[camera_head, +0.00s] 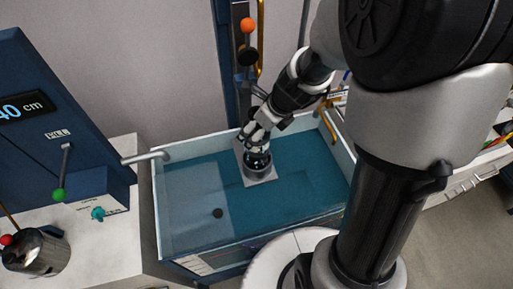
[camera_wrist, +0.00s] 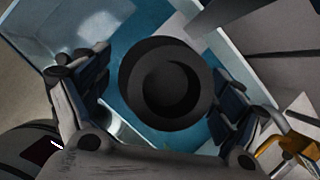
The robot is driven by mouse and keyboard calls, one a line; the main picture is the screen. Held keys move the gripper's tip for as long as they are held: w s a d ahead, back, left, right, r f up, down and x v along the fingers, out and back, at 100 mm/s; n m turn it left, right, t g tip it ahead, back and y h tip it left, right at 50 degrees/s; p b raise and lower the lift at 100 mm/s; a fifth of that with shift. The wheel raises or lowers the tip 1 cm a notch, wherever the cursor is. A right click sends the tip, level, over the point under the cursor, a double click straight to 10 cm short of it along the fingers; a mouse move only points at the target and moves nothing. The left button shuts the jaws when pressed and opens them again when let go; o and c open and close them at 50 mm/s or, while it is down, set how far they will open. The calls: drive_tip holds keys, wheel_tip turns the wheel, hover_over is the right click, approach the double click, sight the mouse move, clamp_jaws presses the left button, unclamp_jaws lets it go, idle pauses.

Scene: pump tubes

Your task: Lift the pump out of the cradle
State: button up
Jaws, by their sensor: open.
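The pump (camera_head: 257,162) is a dark, round body low in the water tank, in a cradle (camera_head: 264,180) with a pale square base plate. My gripper (camera_head: 256,139) is above it, pointing down, and hides its upper part. In the wrist view the pump (camera_wrist: 152,58) shows as a large black round shape with a darker round recess. The open fingers stand on either side of it in that view, with teal showing between the left finger and the pump. I cannot tell whether the right finger touches it.
The tank (camera_head: 156,205) has pale walls around teal water and a dark round spot (camera_head: 218,213) on its floor. A grey spout (camera_head: 147,157) reaches over its left wall.

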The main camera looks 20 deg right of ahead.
drive_tip(key=shift+w+a+f, duration=0.15)
drive_tip(key=shift+w+f, duration=0.1)
drive_tip(key=shift+f, duration=0.25)
drive_tip(key=shift+c, duration=0.2)
clamp_jaws()
drive_tip(key=shift+w+r, duration=0.1)
drive_tip(key=shift+r, duration=0.1)
idle(0.6)
